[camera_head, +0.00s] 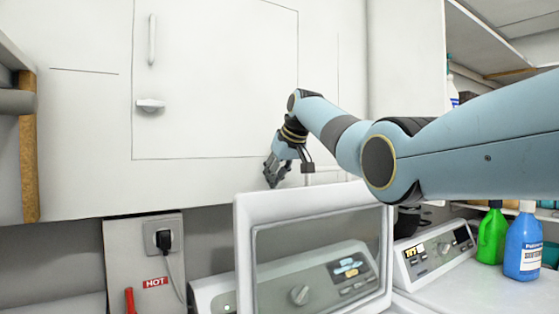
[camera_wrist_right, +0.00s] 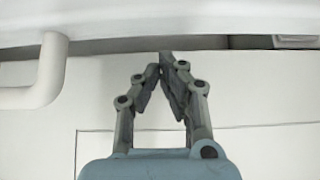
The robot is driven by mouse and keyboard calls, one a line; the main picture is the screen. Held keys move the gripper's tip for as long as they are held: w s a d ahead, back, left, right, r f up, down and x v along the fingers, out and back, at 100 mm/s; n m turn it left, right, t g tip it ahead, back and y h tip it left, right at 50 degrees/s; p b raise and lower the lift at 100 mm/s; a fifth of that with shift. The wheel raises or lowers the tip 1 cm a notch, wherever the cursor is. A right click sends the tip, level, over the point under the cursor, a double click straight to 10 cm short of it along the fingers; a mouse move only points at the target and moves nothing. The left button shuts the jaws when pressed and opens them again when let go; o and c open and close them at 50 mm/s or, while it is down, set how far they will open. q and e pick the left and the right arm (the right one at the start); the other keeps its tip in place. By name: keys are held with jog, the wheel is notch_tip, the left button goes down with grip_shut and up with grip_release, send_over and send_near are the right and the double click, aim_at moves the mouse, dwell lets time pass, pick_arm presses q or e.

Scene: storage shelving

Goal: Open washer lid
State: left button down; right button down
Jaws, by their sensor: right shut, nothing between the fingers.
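The washer lid (camera_head: 244,262) stands raised in the head view, a white frame around a clear window. Through the window I see the washer's control panel (camera_head: 334,277) with a knob and buttons. My right gripper (camera_head: 271,182) is just above the lid's top edge in the picture, fingers pointing down, shut and empty. In the right wrist view its fingertips (camera_wrist_right: 163,60) meet in front of a pale surface, with no lid clearly visible between them. I cannot tell whether the fingers touch the lid. My left gripper is not in view.
A white cabinet (camera_head: 215,110) with a handle fills the back wall. A second machine's control panel (camera_head: 436,252) is at the right, beside a green bottle (camera_head: 492,235) and a blue bottle (camera_head: 523,243). A plugged socket (camera_head: 163,238) is at the left. A white bar (camera_wrist_right: 38,92) shows in the wrist view.

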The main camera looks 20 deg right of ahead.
jog(key=s, duration=0.1)
jog(key=s+p, duration=0.1)
jog(key=s, duration=0.2)
jog(key=shift+d+p, duration=0.35)
